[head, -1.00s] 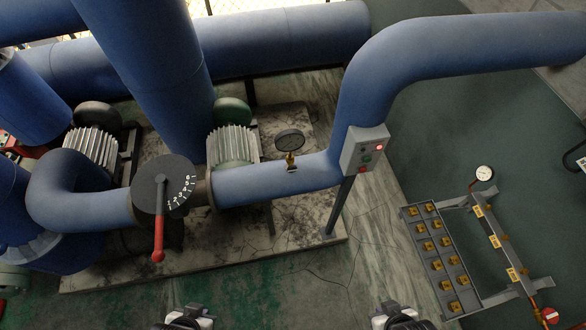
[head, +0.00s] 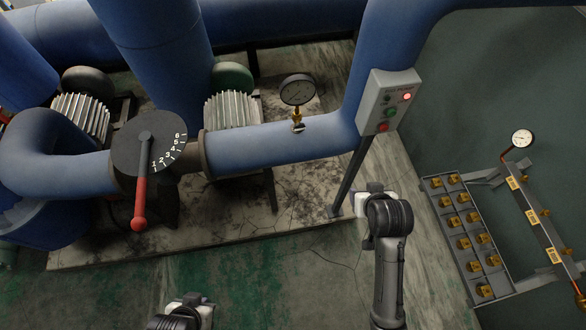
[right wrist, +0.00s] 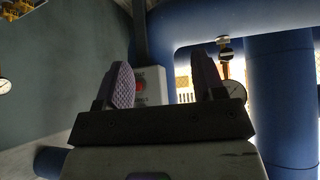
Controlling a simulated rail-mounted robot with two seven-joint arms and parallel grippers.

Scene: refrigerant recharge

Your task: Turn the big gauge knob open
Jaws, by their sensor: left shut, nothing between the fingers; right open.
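The big gauge knob is a dark round disc (head: 150,128) on the blue pipe at left in the head view, with a white scale numbered 1 to 6. Its red-tipped lever (head: 139,205) hangs down, near the scale's 1 end. My left gripper (head: 193,301) shows partly at the bottom edge, below and right of the lever and apart from it; it is shut and empty. My right gripper (right wrist: 163,82) is open and empty in the right wrist view. In the head view the right arm reaches up beneath the control box, away from the knob.
A grey control box (head: 388,100) with a red light stands right of the pipe. A small dial gauge (head: 297,90) rises from the pipe. A grey rack with brass fittings (head: 465,240) and a white gauge (head: 522,138) are at right.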

